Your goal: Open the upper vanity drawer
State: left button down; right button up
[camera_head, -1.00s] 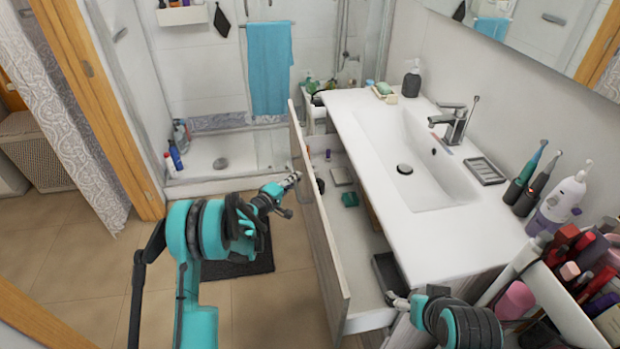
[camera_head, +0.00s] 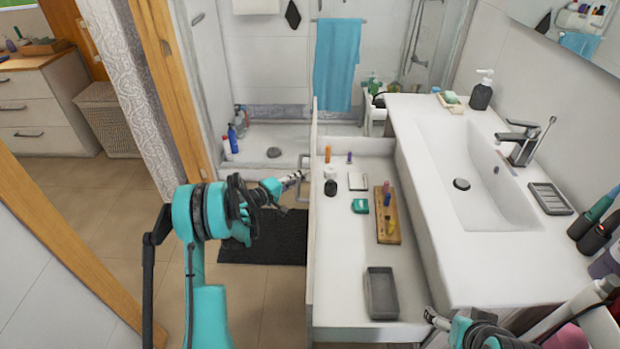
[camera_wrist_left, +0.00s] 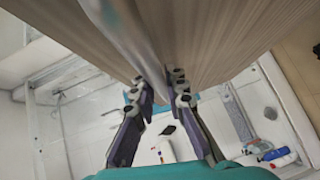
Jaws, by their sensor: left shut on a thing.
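The upper vanity drawer (camera_head: 345,250) stands well out from the white vanity top, and its inside shows. Its front panel (camera_head: 313,255) faces left; in the left wrist view the panel (camera_wrist_left: 215,35) is wood-grained and fills the top. A handle (camera_head: 302,162) sticks out on the panel's outer side. My left gripper (camera_head: 297,178) is at that handle, shut on it; its fingers also show in the left wrist view (camera_wrist_left: 165,90). My right gripper (camera_head: 432,315) is low by the vanity's near corner, and its jaws are too small to read.
In the drawer are a grey tray (camera_head: 381,292), a wooden tray (camera_head: 387,225) and several small items. The sink counter (camera_head: 440,200) lies to the right. A dark mat (camera_head: 265,238) lies on the floor. A door frame (camera_head: 170,90) stands left.

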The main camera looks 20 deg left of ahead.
pick_arm(q)
jog(key=shift+s+a, duration=0.25)
jog(key=shift+a, duration=0.5)
jog(key=c, duration=1.5)
grip_release()
jog(key=shift+c, duration=0.2)
jog(key=v, duration=1.2)
